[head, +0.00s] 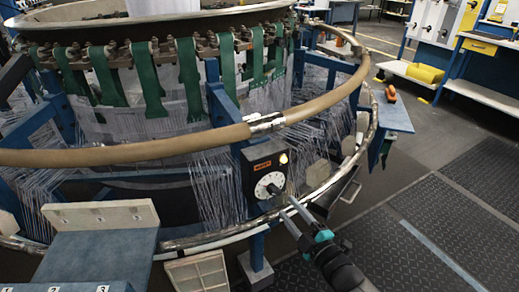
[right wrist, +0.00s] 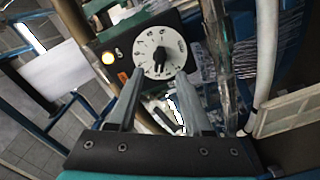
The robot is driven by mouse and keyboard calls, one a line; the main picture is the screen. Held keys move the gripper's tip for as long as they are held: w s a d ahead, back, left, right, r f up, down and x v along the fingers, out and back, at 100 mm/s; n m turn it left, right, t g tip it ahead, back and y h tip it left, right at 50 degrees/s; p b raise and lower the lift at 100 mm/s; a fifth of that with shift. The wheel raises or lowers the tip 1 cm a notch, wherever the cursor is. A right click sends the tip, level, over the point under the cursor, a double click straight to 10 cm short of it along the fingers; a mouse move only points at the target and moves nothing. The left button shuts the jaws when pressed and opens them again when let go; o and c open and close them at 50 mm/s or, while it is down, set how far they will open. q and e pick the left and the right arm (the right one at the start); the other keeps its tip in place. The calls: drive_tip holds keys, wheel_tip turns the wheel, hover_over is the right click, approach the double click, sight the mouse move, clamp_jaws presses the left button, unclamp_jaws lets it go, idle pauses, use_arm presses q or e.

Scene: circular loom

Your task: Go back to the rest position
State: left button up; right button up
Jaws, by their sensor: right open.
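My right gripper (head: 292,213) is open in front of the loom's black control box. Its two fingers (right wrist: 165,105) point at the box in the right wrist view, with nothing between them. The box carries a white round dial (head: 269,185) with a black knob, seen larger in the right wrist view (right wrist: 160,54). The fingertips are close to the dial's lower edge; I cannot tell whether they touch it. A small lit lamp (head: 284,158) is on the box beside the dial. My left gripper does not show in either view.
The circular loom's tan ring (head: 120,153) curves around above the box, with threads hanging below. A blue-grey shelf (head: 95,255) stands at the lower left. An orange-handled item (head: 391,94) lies on a side ledge (head: 394,117). Dark floor mats (head: 440,235) at the right are clear.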

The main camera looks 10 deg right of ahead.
drive_tip(key=s+d+f+m+g+h, duration=0.2)
drive_tip(key=s+d+f+m+g, duration=0.3)
drive_tip(key=f, duration=0.6)
drive_tip(key=s+d+f+m+g+h, duration=0.1)
drive_tip(key=s+f+m+h, duration=0.15)
drive_tip(key=s+f, duration=0.6)
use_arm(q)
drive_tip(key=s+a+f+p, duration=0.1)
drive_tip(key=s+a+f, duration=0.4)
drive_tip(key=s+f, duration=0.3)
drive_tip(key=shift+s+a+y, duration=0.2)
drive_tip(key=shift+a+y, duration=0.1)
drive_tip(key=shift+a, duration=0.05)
use_arm(e)
drive_tip(key=s+d+f+m+g+h, duration=0.1)
drive_tip(key=s+f+m+g, duration=0.2)
drive_tip(key=s+f, duration=0.4)
drive_tip(key=s+d+f+m+g+h, duration=0.1)
drive_tip(key=s+f+m+g, duration=0.2)
drive_tip(key=s, duration=1.3)
wheel_tip(320, 180, down, 5)
drive_tip(key=shift+s+f+g, duration=0.2)
drive_tip(key=shift+s+g, duration=0.15)
drive_tip(key=shift+g, duration=0.85)
